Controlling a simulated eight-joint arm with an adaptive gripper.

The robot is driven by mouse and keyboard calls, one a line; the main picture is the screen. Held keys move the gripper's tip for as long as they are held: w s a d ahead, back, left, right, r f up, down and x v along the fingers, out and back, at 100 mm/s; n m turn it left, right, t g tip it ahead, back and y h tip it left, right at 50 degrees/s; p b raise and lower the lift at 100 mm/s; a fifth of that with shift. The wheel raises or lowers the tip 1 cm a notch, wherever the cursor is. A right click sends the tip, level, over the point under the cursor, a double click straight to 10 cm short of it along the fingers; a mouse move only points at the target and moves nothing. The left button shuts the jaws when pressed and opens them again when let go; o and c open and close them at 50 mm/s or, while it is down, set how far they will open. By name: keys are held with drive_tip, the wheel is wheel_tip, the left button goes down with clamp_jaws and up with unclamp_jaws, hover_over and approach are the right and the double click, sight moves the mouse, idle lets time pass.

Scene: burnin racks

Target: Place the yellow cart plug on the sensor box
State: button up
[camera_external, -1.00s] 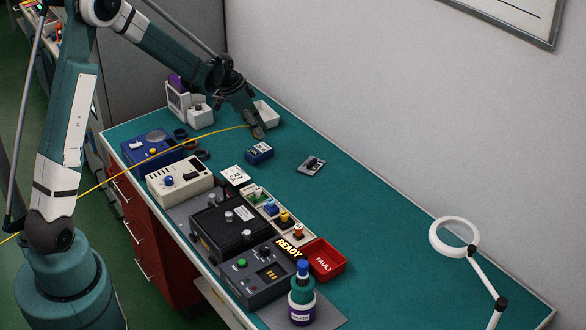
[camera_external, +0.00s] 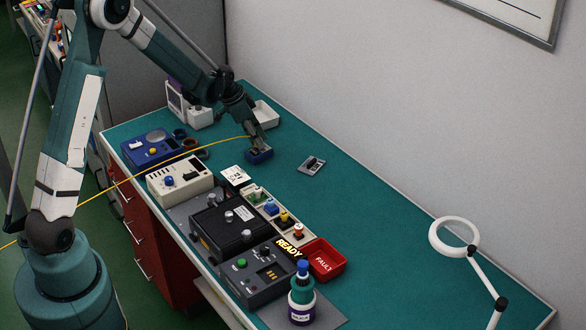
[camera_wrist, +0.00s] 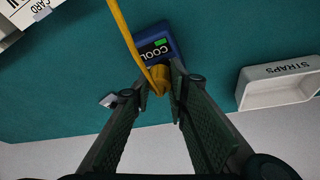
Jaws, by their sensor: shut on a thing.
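My gripper (camera_external: 258,147) is shut on the yellow cart plug. In the wrist view, the gripper's fingertips (camera_wrist: 155,88) flank the yellow plug (camera_wrist: 159,77), and a yellow cable (camera_wrist: 124,28) runs up from it. The small blue box (camera_external: 259,157), which I take for the sensor box, stands on the bench right under the fingertips. In the wrist view this blue box (camera_wrist: 169,38) shows a green patch and a label reading "COOL". The plug is at the box's near edge in that view; whether it touches or is seated is unclear.
The yellow cable (camera_external: 130,178) stretches left across the bench and off its edge. A white straps bin (camera_wrist: 278,86) is close by. A small grey device (camera_external: 312,166) lies right of the blue box. Instruments line the front edge. The right side of the green bench is largely clear.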

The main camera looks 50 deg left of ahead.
drive_tip(key=shift+f, duration=0.1)
drive_tip(key=o, duration=0.4)
drive_tip(key=shift+f, duration=0.1)
drive_tip(key=o, duration=0.4)
drive_tip(key=shift+o, duration=0.2)
drive_tip(key=shift+r, duration=0.2)
drive_tip(key=v, duration=1.2)
drive_tip(key=shift+s, duration=0.1)
idle(0.3)
drive_tip(key=shift+d+r, duration=0.1)
